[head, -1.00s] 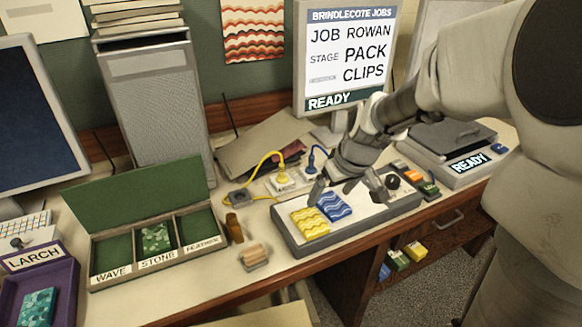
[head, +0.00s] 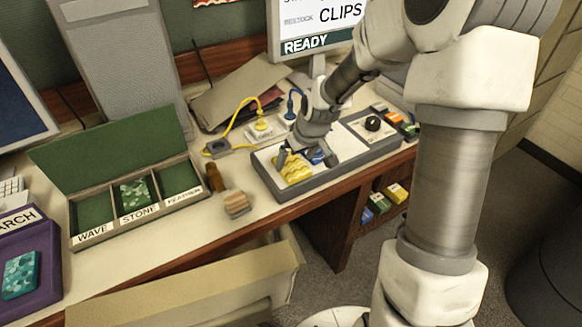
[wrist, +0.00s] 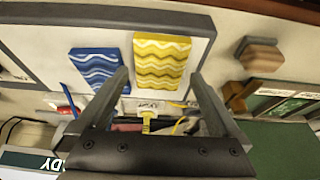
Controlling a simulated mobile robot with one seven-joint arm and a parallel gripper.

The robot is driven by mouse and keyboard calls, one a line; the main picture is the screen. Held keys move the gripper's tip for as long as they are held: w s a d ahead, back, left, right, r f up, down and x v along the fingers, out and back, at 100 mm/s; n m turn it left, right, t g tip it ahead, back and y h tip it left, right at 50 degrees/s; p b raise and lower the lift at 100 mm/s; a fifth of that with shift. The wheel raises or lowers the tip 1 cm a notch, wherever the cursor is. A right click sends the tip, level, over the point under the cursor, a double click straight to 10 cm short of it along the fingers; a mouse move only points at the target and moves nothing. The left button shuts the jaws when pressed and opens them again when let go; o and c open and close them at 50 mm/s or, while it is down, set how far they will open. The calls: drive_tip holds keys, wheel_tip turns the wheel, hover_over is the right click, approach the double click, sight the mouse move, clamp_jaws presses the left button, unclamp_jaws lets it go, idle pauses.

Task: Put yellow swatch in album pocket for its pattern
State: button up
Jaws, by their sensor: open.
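The yellow swatch (head: 294,172), with pale wavy lines, lies on the white-topped grey tray (head: 352,161). In the wrist view the yellow swatch (wrist: 162,60) lies between the fingertips, with no clear grip on it. My gripper (head: 307,158) is open just above the tray; its fingers (wrist: 160,76) also show in the wrist view. A blue wavy swatch (wrist: 95,68) lies beside the yellow one, mostly hidden by my gripper in the head view. The open green album (head: 72,208) has pockets labelled WAVE, STONE and FEATHER. WAVE (head: 91,216) and FEATHER are empty; STONE holds a green pebbled swatch (head: 138,193).
Yellow and blue cables (head: 236,121) run behind the tray. A purple tray (head: 45,278) with a teal swatch is at left.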

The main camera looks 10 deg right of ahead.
sight(292, 165)
drive_tip(key=shift+x, duration=1.6)
drive_tip(key=shift+w+r, duration=0.1)
drive_tip(key=c, duration=1.2)
drive_tip(key=shift+r, duration=0.1)
